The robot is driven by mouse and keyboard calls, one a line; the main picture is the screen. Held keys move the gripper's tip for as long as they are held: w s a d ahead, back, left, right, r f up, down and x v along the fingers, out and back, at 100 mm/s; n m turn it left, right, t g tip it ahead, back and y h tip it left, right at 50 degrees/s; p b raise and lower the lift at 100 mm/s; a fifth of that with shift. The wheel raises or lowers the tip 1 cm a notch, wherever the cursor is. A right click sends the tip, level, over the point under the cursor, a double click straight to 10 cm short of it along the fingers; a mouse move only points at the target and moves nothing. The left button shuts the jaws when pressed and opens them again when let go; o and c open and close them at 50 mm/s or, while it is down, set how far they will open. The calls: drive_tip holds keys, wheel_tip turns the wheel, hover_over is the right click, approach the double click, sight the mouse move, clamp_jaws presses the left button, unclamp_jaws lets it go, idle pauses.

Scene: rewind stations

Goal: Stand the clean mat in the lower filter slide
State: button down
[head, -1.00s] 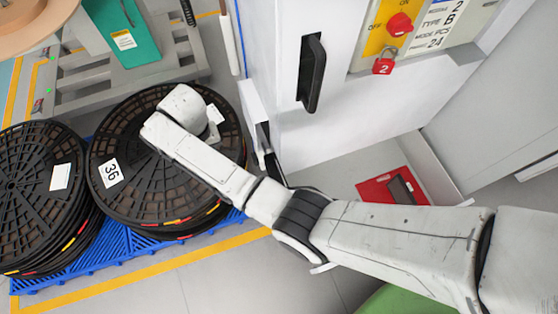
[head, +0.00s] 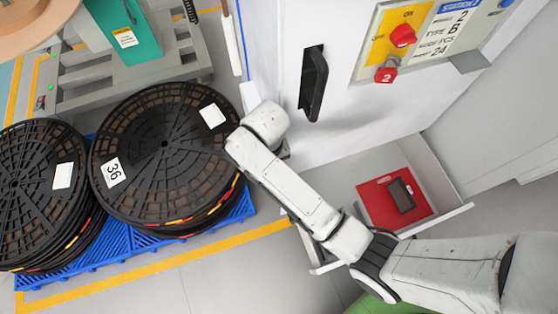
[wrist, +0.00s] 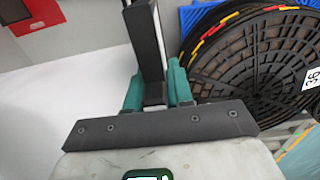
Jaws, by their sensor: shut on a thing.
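In the wrist view, the teal fingers of my gripper (wrist: 155,88) are shut on a dark, straight bar-like thing (wrist: 147,40). It runs away from the fingers, and I cannot tell whether it is a handle or the edge of the mat. I cannot pick out the clean mat or the lower filter slide for certain; the cabinet's lower left edge is partly covered by my arm.
Black reels (head: 165,150) marked 36 and a second stack (head: 35,190) stand on a blue pallet (head: 150,240). The cabinet has a black handle (head: 313,85) and red knob (head: 402,36). A white-walled tray (head: 437,180) with a red panel (head: 375,205) lies low at right.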

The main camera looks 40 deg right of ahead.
wheel_tip(320, 180, down, 7)
drive_tip(key=s+d+b, duration=0.1)
drive_tip(key=s+b, duration=0.1)
drive_tip(key=shift+d, duration=0.25)
drive_tip(key=shift+s+f, duration=0.1)
drive_tip(key=shift+f, duration=0.05)
drive_tip(key=c, duration=1)
unclamp_jaws()
wheel_tip(320, 180, up, 12)
drive_tip(key=p, duration=0.3)
